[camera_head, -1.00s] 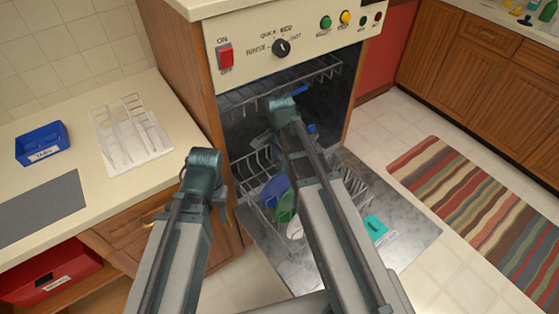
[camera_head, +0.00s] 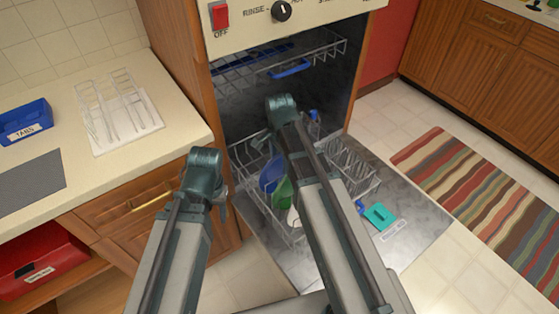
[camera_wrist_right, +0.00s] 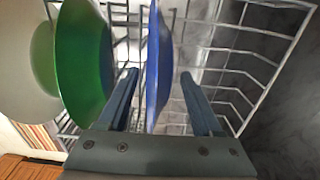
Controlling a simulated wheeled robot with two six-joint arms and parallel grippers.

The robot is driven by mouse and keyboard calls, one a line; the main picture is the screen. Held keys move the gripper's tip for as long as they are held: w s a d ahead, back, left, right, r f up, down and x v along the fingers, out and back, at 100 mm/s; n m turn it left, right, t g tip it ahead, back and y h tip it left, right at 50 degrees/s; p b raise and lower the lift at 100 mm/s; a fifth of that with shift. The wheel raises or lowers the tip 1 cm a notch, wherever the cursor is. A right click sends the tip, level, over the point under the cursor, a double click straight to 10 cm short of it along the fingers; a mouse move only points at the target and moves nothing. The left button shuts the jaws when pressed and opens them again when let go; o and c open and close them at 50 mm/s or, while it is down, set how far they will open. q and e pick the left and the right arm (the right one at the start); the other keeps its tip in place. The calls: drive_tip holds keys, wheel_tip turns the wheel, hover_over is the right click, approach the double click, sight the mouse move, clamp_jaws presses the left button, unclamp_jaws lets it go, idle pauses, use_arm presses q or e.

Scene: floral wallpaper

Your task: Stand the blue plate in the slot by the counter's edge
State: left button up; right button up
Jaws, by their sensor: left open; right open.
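The blue plate (camera_head: 269,174) stands in the lower dishwasher rack, beside a green plate (camera_head: 282,194) and a white plate (camera_head: 293,216). In the right wrist view the blue plate (camera_wrist_right: 158,65) is seen nearly edge-on between the fingers of my open right gripper (camera_wrist_right: 159,76), with gaps on both sides. The green plate (camera_wrist_right: 85,65) is just left of the fingers. In the head view my right arm hides this gripper. A white slotted rack (camera_head: 122,135) stands on the counter (camera_head: 180,125), its slots empty. My left gripper (camera_head: 222,190) is open and empty beside the counter's front edge.
The dishwasher's lower rack (camera_head: 350,172) is pulled out over its open door (camera_head: 425,215). A teal item (camera_head: 380,215) lies on the door. A blue tabs box (camera_head: 24,122) and a grey mat (camera_head: 30,182) are on the counter. A striped rug (camera_head: 480,210) covers the floor.

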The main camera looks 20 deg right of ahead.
clamp_jaws()
drive_tip(key=shift+r+p, duration=1.6)
idle(0.7)
drive_tip(key=shift+r+p, duration=4.9)
drive_tip(key=shift+r, duration=0.05)
